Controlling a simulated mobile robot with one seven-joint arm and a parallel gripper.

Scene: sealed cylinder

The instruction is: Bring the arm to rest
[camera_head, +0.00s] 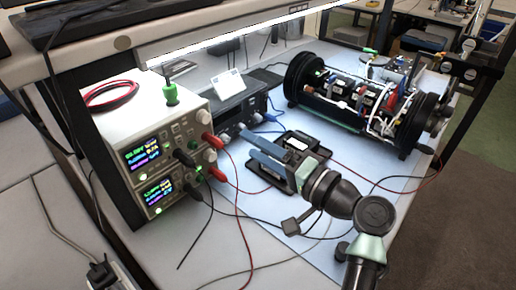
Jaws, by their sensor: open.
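My arm (374,217) reaches in from the lower right over the bench. My gripper (249,146) points to the upper left, with its two blue-grey fingers apart and nothing seen between them. It is in front of the dark bench instrument (238,92) and to the right of the stacked power supplies (195,133). I cannot tell whether the fingertips touch anything. A black cylinder frame (337,112) with electronics inside lies open on its side at the back right, apart from the gripper.
A small black meter (297,143) lies just behind the gripper. Red and black leads (237,216) cross the pale blue mat (275,230). A lit shelf (235,32) overhangs the back. A green-topped item (170,92) stands on the power supplies.

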